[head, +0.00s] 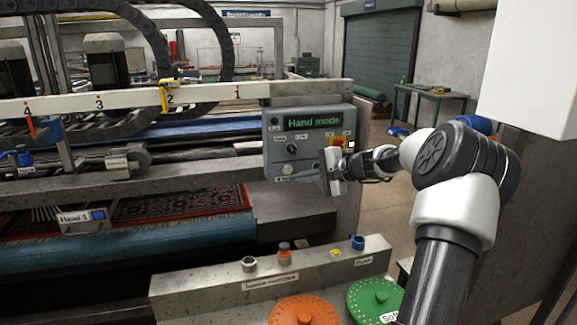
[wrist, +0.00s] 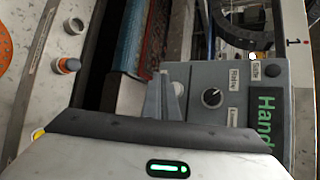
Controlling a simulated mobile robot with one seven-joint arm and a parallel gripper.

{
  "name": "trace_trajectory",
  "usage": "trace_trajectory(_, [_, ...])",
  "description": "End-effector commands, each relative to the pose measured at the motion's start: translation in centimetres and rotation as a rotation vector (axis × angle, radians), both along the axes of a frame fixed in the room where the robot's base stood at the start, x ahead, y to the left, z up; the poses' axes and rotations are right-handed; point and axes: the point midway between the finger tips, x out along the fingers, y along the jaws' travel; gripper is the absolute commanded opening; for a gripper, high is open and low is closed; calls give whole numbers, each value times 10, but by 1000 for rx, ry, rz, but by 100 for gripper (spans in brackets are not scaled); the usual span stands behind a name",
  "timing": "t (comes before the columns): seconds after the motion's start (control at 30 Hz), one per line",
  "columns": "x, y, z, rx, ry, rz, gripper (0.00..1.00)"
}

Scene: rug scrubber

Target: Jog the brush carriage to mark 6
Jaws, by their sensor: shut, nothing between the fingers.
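In the wrist view the knob (wrist: 212,97) has a white pointer line. The white scale rail (head: 130,100) shows marks 1 to 4; mark 6 is out of view. A red pointer (head: 30,124) hangs below mark 4, and a yellow piece (head: 165,95) sits by mark 2. Which part is the brush carriage is unclear. My gripper (head: 332,172) is shut and empty before the panel's lower right.
A patterned rug (head: 180,204) lies under the machine. A green table (head: 430,94) stands behind at right, with open floor before it.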

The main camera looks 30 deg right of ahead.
Motion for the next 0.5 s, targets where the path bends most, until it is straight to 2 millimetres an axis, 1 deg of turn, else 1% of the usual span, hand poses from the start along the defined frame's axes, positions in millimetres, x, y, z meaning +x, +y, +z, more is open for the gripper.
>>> trace_trajectory(0.03, [7,-1,2,2,-1,1,0])
trace_trajectory(0.1, [14,-3,2,2,-1,1,0])
trace_trajectory(0.2, [21,-5,1,2,-1,0,0])
trace_trajectory(0.33, [26,-7,0,1,0,0,0])
trace_trajectory(0.5, [27,-7,-1,1,0,0,0])
